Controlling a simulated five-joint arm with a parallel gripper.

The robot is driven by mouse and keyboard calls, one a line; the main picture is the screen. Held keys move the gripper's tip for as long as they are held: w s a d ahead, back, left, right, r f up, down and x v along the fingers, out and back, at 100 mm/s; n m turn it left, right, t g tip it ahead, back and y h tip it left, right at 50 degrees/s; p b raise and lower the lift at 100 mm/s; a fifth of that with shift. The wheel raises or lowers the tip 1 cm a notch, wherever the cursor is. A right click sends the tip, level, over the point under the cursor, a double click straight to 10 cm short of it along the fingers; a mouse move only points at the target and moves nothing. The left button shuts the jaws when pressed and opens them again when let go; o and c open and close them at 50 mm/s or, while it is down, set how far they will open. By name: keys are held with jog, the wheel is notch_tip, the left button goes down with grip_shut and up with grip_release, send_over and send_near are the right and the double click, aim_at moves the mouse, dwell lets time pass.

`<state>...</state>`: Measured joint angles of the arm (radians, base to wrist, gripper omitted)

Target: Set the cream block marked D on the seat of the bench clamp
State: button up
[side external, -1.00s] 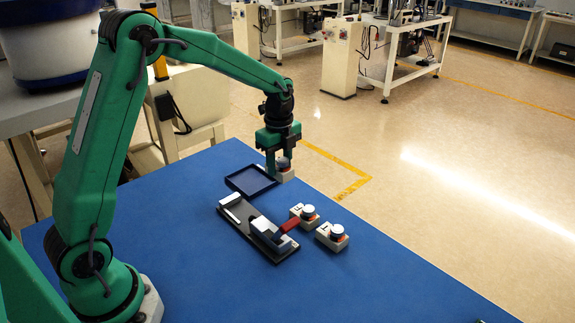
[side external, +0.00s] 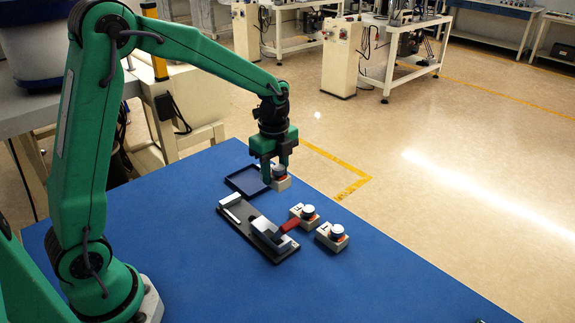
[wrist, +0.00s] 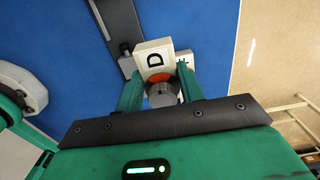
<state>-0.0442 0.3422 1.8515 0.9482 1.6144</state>
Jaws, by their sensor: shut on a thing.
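My gripper (side external: 275,178) is shut on a cream block marked D (side external: 283,184), with a grey knob on it. In the wrist view the D face of the block (wrist: 153,58) shows between the fingers (wrist: 160,92).
Two more cream blocks with knobs (side external: 297,216) (side external: 326,243) stand to the right of the clamp. A dark blue tray (side external: 232,183) lies just left of my gripper.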

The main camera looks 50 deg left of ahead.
jog(key=s+d+r, duration=0.1)
jog(key=s+d, duration=0.4)
jog(key=s, duration=0.5)
jog(key=shift+s, duration=0.15)
jog(key=shift+a, duration=0.15)
send_over(242, 213)
notch_tip(242, 213, down, 7)
jog(key=shift+r, duration=0.1)
jog(key=shift+f, duration=2.05)
jog(key=shift+f, duration=0.2)
